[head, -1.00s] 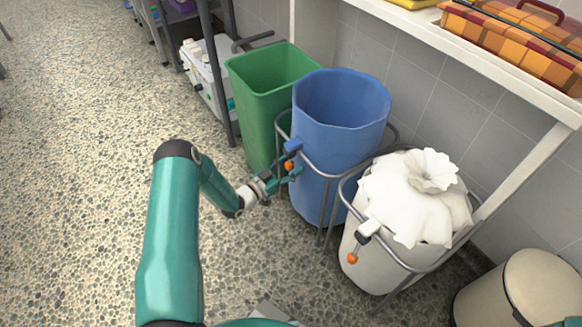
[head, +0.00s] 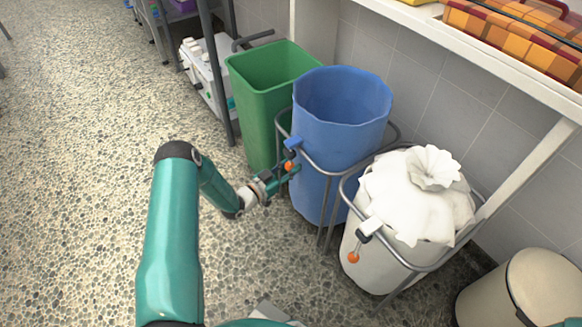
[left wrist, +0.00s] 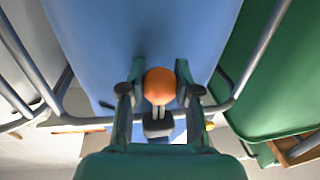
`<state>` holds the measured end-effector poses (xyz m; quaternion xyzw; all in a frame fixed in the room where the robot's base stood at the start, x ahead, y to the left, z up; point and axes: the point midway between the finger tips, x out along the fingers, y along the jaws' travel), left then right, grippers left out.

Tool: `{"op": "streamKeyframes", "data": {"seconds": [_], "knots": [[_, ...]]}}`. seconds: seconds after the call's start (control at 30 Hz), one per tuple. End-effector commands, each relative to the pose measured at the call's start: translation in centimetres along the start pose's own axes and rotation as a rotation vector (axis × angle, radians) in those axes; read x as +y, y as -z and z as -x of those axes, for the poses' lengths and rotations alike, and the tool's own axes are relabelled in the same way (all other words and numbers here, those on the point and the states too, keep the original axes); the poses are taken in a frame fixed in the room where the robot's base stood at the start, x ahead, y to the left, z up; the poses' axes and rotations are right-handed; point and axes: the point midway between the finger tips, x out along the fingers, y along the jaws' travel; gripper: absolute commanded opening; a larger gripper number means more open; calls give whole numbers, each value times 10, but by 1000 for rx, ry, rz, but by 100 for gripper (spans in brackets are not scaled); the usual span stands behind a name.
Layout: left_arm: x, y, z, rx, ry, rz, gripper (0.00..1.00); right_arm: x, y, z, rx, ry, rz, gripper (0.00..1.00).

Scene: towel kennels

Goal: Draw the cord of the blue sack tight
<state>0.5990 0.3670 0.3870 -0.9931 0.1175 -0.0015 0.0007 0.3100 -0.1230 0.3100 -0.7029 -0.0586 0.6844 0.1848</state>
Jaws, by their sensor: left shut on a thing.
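The blue sack (head: 340,110) stands in a grey metal ring frame, its mouth wide open. Its cord ends in an orange ball (head: 289,166) below a blue cord lock (head: 292,144) at the sack's left front side. My left gripper (head: 288,172) is at the ball, beside the sack. In the left wrist view the orange ball (left wrist: 159,86) sits between the two fingers, shut on it, with the blue sack wall (left wrist: 130,40) behind. A dark block (left wrist: 158,126) lies by the ball on its cords. My right gripper is not in view.
A green bin (head: 262,95) stands close left of the blue sack. A white sack (head: 410,200), gathered at its top, stands close right with its own orange ball (head: 354,257). A beige bin (head: 530,285) is at the lower right. The floor at left is clear.

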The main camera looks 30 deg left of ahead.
Motion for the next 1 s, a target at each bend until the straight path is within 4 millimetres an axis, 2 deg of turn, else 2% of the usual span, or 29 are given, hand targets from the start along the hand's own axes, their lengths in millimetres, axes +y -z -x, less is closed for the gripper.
{"op": "streamKeyframes", "data": {"seconds": [0.03,0.3,0.43,0.73,0.77,0.9,1.0], "knots": [[1,-20,1,-4,-1,2,0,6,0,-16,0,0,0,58],[2,-74,1,-6,-1,3,0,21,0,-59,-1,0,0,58],[1,-83,1,-6,-1,3,0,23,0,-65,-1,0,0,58],[2,-83,1,-12,-1,5,0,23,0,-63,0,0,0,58],[2,-83,1,-12,-1,5,33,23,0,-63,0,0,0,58],[2,-82,1,-9,-1,4,56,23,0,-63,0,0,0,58],[1,-81,1,-7,-1,3,58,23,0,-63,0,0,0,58]]}}
